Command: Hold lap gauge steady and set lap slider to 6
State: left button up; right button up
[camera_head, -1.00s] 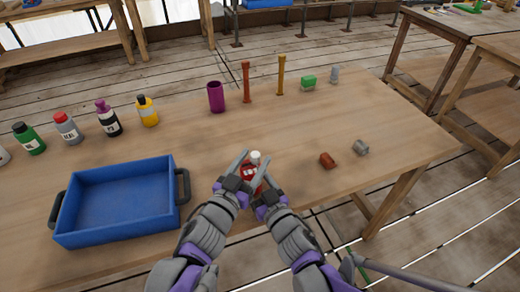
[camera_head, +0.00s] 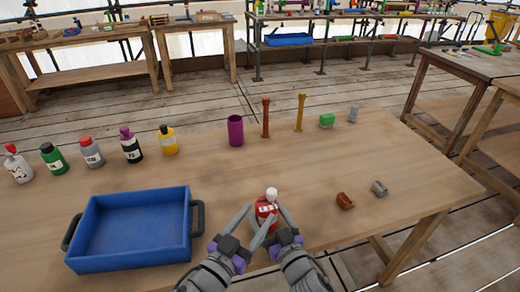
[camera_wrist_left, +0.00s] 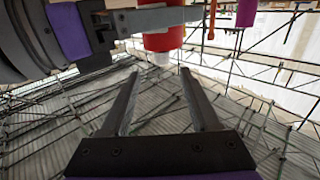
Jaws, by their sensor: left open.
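A red bottle-shaped piece (camera_head: 266,212) with a white top (camera_head: 271,194) and pale markings is near the table's front edge. I cannot tell for sure that it is the lap gauge, and no slider or number 6 is readable. My left gripper (camera_head: 258,214) is open, with its fingers beside and partly in front of the piece. My right gripper (camera_head: 277,216) has its fingers around the red body and seems closed on it. The left wrist view shows the red body (camera_wrist_left: 163,38) beyond my open left fingers (camera_wrist_left: 165,85), with a right finger across it.
A blue tray (camera_head: 190,200) stands at the left. Several bottles (camera_head: 131,146) line the back left. A purple cup (camera_head: 235,130), a red-brown post (camera_head: 266,118) and a yellow post (camera_head: 300,112) stand behind. A brown piece (camera_head: 345,201) and a grey piece (camera_head: 379,188) lie right.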

jog(key=shift+o, duration=0.6)
jog(key=shift+s, duration=0.15)
